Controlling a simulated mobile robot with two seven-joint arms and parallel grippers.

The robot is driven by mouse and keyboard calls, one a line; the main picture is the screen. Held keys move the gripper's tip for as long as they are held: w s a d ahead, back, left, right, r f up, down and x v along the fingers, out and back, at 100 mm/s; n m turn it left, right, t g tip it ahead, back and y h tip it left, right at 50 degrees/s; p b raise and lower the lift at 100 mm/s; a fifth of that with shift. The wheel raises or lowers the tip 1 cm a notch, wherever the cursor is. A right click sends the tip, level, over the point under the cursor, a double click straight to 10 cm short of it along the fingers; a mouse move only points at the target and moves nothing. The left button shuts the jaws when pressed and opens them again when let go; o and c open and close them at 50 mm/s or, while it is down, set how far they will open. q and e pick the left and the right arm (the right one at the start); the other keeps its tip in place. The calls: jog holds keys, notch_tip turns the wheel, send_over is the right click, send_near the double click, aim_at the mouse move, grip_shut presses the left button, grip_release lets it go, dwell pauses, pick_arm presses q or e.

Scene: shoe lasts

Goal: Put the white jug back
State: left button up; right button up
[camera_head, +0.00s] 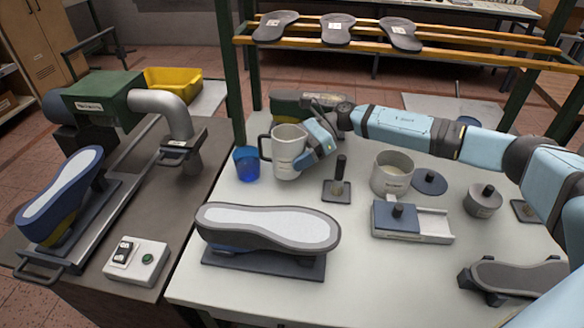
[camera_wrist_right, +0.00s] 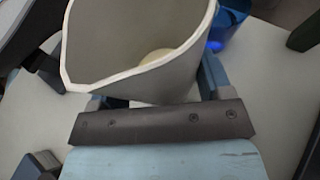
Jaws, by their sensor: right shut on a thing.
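The white jug (camera_head: 288,152) stands upright on or just above the back left of the white table, its dark handle pointing left. I cannot tell whether its base touches the table. My right gripper (camera_head: 308,153) is shut on the jug from its right side. In the right wrist view the jug's open mouth (camera_wrist_right: 140,45) fills the upper middle, between the fingers of my right gripper (camera_wrist_right: 155,95). A pale patch shows inside the jug. My left gripper is not in view.
A blue cup (camera_head: 247,164) stands close left of the jug. A stand with a dark post (camera_head: 338,180), a white pot (camera_head: 392,173) and a dark round lid (camera_head: 429,181) are to the right. A shoe last with a sole (camera_head: 268,228) lies in front. Some bare table (camera_head: 350,270) shows at the front.

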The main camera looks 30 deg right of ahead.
notch_tip(320, 180, down, 4)
jog(key=shift+f, duration=0.1)
dwell(0.4)
jog(key=shift+f+b, duration=0.25)
jog(key=shift+b, duration=0.05)
jog(key=o, duration=1)
jog(key=shift+o, duration=0.2)
jog(key=shift+r, duration=0.1)
